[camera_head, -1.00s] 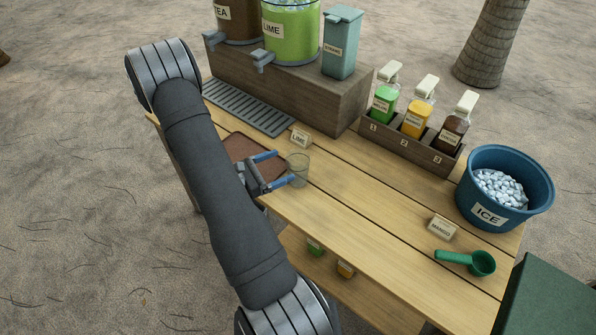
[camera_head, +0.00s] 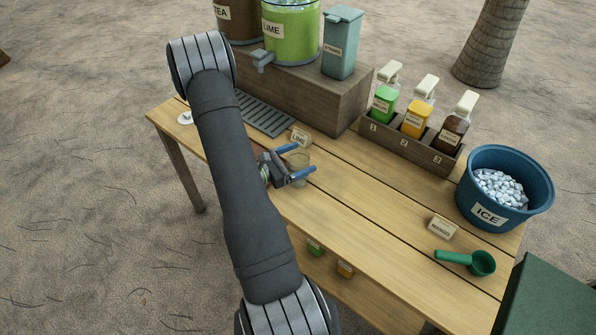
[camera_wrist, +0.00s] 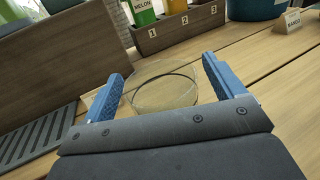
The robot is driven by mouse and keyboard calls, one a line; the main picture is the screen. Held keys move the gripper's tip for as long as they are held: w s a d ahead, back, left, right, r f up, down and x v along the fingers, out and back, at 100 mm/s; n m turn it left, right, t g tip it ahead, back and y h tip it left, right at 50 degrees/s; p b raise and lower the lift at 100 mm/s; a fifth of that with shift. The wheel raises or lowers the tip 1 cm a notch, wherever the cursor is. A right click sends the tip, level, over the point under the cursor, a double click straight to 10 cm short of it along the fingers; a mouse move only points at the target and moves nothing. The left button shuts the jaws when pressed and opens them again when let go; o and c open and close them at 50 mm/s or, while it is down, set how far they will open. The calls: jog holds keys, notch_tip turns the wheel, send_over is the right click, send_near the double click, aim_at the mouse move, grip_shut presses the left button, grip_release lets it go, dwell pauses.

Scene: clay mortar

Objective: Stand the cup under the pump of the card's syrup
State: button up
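The clear cup (camera_head: 300,160) stands upright on the table near the LIME card (camera_head: 300,137). My gripper (camera_head: 293,161) is open, with its blue fingers on either side of the cup. In the wrist view the cup (camera_wrist: 165,92) shows between the spread fingers; I cannot tell whether either touches it. The MANGO card (camera_head: 441,228) stands at the right. Three pump bottles stand in a numbered wooden rack (camera_head: 408,148): a green bottle (camera_head: 383,104) labelled MELON at 1, a yellow bottle (camera_head: 417,121) at 2 and a brown bottle (camera_head: 452,136) at 3. The last two labels are too small to read.
A blue ICE bucket (camera_head: 505,190) and green scoop (camera_head: 470,262) are at the right. The wooden riser (camera_head: 320,95) bears the LIME dispenser (camera_head: 290,40) and straw box (camera_head: 342,45). A drip grate (camera_head: 262,113) lies before it. The table's middle is clear.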

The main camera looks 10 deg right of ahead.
jog(key=c, duration=1.4)
jog(key=shift+o, duration=0.2)
